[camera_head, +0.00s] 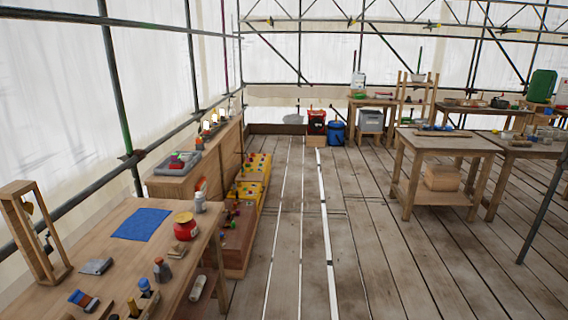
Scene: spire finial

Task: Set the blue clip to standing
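No piece is plainly recognisable as the blue clip. A small blue and brown piece (83,300) lies on the near-left wooden bench (185,246), close to the bottom edge of the view; it may be the clip, but it is too small to tell. A blue-topped piece (145,287) stands in a small holder to its right. A flat blue cloth (142,223) lies farther back on the same bench. Neither of my grippers is in view.
The bench also holds a red pot (184,226), a white bottle (200,202), a grey flat piece (97,266), a dark bottle (161,270) and a wooden frame (36,235). Yellow crates (252,178) stand beyond. The plank floor (300,240) is clear. Worktables (445,143) stand at right.

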